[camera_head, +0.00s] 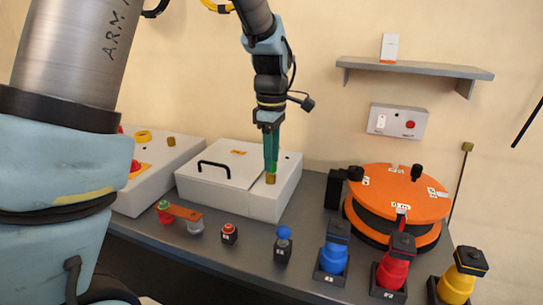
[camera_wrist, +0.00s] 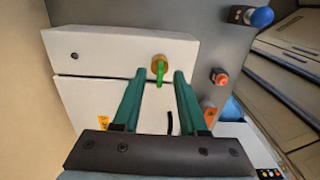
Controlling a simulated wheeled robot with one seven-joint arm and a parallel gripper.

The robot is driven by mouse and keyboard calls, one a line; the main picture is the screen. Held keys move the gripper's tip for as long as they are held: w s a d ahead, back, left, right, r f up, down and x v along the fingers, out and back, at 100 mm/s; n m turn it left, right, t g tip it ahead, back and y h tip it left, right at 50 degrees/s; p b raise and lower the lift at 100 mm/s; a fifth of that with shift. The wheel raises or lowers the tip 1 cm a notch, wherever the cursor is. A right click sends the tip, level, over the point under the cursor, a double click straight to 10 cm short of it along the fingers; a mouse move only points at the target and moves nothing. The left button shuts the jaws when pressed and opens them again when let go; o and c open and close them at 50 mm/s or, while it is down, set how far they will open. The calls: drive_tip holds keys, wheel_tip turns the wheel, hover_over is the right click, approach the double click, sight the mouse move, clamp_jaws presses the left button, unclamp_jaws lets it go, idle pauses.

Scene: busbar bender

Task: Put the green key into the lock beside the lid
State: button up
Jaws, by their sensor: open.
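The green key (camera_wrist: 159,77) stands at the brass lock (camera_wrist: 158,62) in the wrist view, its green part running from the lock toward my gripper. The brass lock also shows in the head view (camera_head: 270,179) on the white box, beside the lid (camera_head: 213,178) with its black handle. My gripper (camera_wrist: 159,75) is open, with one teal finger on each side of the key and visible gaps between. In the head view my gripper (camera_head: 271,170) points down just above the lock, and its fingers hide most of the key. How deep the key sits is hidden.
A blue-knobbed control (camera_head: 283,244) and a small red button box (camera_head: 229,233) stand in front of the box. An orange round machine (camera_head: 397,205) is at right, with blue, red and yellow levers before it. Another control box (camera_head: 160,165) stands at left.

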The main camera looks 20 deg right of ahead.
wheel_tip(320, 180, up, 11)
drive_tip(key=b, duration=0.1)
drive_tip(key=shift+b, duration=0.3)
drive_tip(key=shift+f, duration=0.1)
idle(0.3)
drive_tip(key=w+a+f+m, duration=0.2)
drive_tip(key=a+f, duration=0.2)
drive_tip(key=a, duration=0.3)
drive_tip(key=w+a+f+m, duration=0.1)
drive_tip(key=a+f+m, duration=0.15)
drive_tip(key=a, duration=0.45)
drive_tip(key=s+a+f+m+t, duration=0.1)
drive_tip(key=s+a+f+m, duration=0.2)
drive_tip(key=a, duration=0.5)
drive_tip(key=s+a+f+m, duration=0.3)
drive_tip(key=a+f, duration=0.3)
drive_tip(key=a, duration=0.2)
drive_tip(key=shift+s+a+t, duration=0.2)
drive_tip(key=shift+s+t, duration=0.2)
drive_tip(key=shift+s, duration=0.05)
